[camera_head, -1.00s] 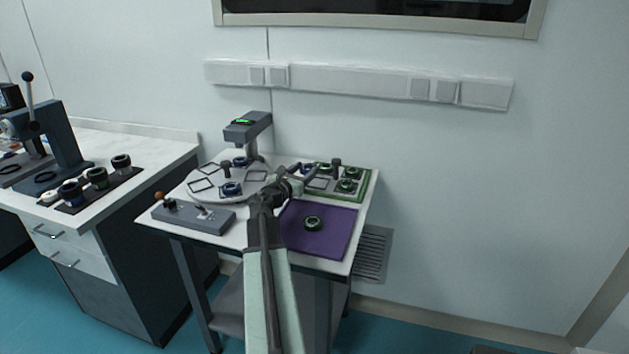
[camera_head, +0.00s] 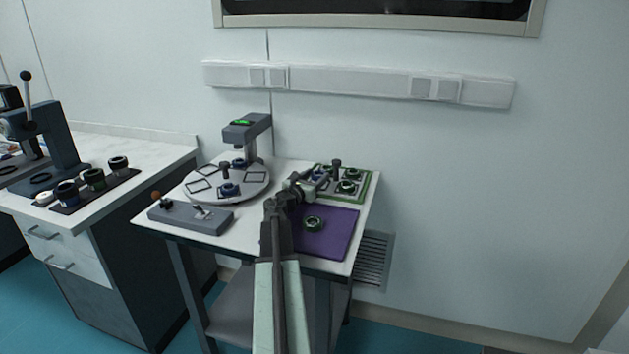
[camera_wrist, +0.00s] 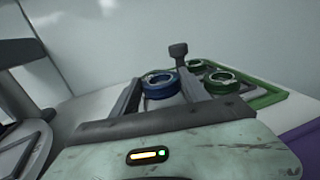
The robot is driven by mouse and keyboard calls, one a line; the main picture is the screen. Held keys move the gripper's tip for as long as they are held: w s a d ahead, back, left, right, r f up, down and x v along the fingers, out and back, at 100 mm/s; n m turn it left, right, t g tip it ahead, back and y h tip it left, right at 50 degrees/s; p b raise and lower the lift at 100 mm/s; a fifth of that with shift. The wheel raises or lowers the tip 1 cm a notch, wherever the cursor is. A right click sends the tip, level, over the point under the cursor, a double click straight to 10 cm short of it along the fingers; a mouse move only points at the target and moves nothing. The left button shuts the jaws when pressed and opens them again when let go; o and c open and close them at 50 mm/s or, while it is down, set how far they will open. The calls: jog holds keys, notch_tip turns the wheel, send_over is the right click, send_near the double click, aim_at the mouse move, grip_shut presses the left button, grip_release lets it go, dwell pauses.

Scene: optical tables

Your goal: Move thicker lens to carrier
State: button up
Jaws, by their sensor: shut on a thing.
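My gripper (camera_head: 312,186) is shut on a blue-ringed lens (camera_wrist: 161,85), which sits between the two fingers in the wrist view. In the head view the gripper is by the left side of a green-rimmed tray (camera_head: 369,191), and the held lens is hard to make out there. Green-ringed lenses (camera_wrist: 221,82) stand in the tray, ahead and to the right in the wrist view. Another green-ringed lens (camera_head: 313,223) lies on the purple mat (camera_head: 333,243). Which lens is thicker, and which thing is the carrier, I cannot tell.
A round plate (camera_head: 256,191) with square outlines carries a blue-ringed lens (camera_head: 229,189); another is under the grey instrument (camera_head: 243,130). A control box (camera_head: 190,218) sits at the front left. Dark posts (camera_head: 337,164) rise from the tray and plate.

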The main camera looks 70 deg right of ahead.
jog(key=shift+s+a+f+b, duration=0.15)
jog(key=shift+a+f+b, duration=0.1)
jog(key=shift+f+b, duration=0.25)
jog(key=o, duration=1.1)
jog(key=shift+r, duration=0.1)
jog(key=o, duration=0.5)
jog(key=shift+a, duration=0.1)
jog(key=shift+c, duration=0.2)
jog(key=shift+s, duration=0.1)
jog(key=shift+a, duration=0.1)
jog(key=a, duration=0.3)
jog(key=w+a+p, duration=0.1)
jog(key=a, duration=0.3)
jog(key=w+a+r, duration=0.1)
jog(key=a, duration=0.3)
jog(key=shift+w, duration=0.1)
